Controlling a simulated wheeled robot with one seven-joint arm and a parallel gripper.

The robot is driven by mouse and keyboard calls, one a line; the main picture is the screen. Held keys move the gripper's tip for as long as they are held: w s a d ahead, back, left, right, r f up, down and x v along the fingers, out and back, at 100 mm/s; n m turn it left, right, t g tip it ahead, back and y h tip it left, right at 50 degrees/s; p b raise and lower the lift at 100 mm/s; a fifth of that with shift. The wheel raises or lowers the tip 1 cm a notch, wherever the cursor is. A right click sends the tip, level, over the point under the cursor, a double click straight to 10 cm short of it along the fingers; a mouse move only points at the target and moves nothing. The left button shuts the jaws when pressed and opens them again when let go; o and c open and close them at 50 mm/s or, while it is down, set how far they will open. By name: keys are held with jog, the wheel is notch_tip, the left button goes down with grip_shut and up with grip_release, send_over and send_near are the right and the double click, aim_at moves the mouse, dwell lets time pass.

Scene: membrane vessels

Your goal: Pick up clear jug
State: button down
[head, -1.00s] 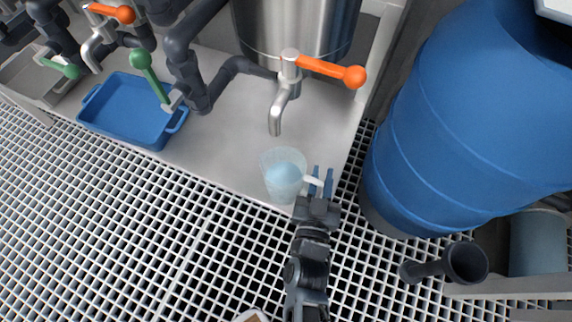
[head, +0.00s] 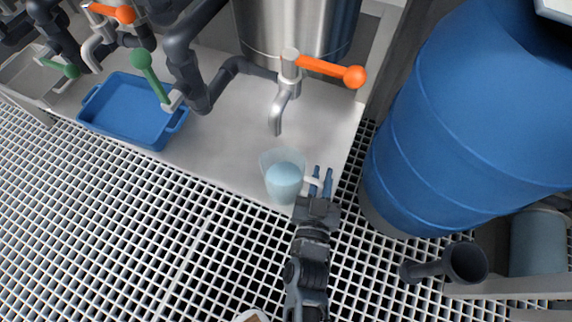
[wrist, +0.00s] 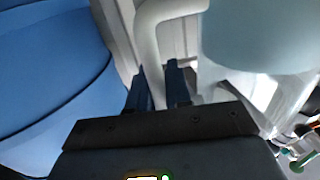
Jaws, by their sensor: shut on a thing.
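The clear jug (head: 284,182) holds pale blue liquid and shows near the front edge of the metal shelf in the head view. Its white handle (head: 313,182) points right, toward my gripper (head: 321,183). My gripper is shut on the handle, with its blue fingers on either side of it. In the wrist view the handle (wrist: 149,50) runs down between the fingers (wrist: 158,90), and the jug's rounded body (wrist: 260,35) fills the upper right. I cannot tell whether the jug's base touches the shelf.
A tap with an orange lever (head: 330,68) stands behind the jug, below a steel vessel (head: 295,25). A large blue barrel (head: 470,120) is close on the right. A blue tray (head: 125,108) lies at left. White grating (head: 130,220) covers the floor.

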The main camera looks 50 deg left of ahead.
jog(key=shift+r, duration=0.2)
dwell(0.6)
jog(key=shift+r+p, duration=0.55)
jog(key=shift+r, duration=0.05)
jog(key=w+d+r+p, duration=0.1)
jog(key=d+r+p, duration=0.2)
jog(key=d+r, duration=0.6)
jog(key=shift+w+d+r, duration=0.3)
jog(key=shift+d, duration=0.95)
